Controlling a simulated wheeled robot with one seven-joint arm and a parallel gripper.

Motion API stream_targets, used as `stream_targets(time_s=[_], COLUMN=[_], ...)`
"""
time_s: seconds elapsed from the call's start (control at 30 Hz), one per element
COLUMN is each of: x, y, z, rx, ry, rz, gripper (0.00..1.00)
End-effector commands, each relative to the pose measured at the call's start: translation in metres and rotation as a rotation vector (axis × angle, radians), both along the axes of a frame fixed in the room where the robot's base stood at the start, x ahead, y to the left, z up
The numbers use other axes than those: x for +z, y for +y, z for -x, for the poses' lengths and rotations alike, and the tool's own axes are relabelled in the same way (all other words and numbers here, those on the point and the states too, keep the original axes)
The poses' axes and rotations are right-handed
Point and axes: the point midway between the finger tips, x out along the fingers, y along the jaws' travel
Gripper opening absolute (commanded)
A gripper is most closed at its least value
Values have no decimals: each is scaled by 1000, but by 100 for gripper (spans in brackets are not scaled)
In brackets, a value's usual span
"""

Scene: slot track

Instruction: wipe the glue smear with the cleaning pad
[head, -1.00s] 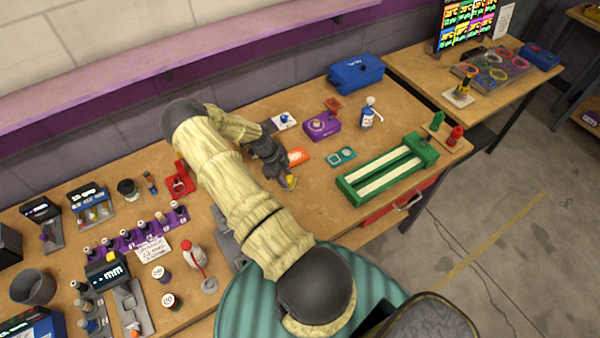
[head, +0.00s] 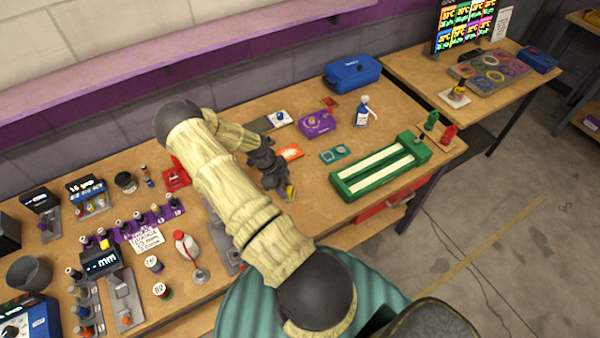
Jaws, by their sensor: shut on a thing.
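My gripper (head: 284,187) is low over the wooden bench near its front edge, left of the green slot track. It is shut on a small yellow thing (head: 290,192), likely the cleaning pad, which is partly hidden by the fingers. I cannot tell whether the pad touches the bench top. I cannot make out the glue smear; it may be hidden under the gripper or too small to see.
The green track (head: 423,154) with white strips lies right of my gripper. An orange-and-white item (head: 291,152), a teal card (head: 336,154), a purple box (head: 317,124) and a spray bottle (head: 362,113) stand behind. The bench (head: 318,205) is bare between gripper and track.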

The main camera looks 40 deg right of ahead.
Motion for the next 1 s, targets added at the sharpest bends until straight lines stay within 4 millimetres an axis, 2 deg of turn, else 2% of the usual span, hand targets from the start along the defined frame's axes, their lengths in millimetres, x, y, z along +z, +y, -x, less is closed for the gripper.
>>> stream_targets(time_s=[0.1, 0.17, 0.23, 0.8, 1.0], x=[0, 6, 24, 73, 82], y=[3, 2, 2, -1, -1], z=[3, 3, 2, 5, 5], rx=[-2, -2, -3, -8, -9], ry=[1, 1, -2, 1, 0], rz=[-1, -1, 0, -1, -1], gripper=[10, 10, 10, 10, 10])
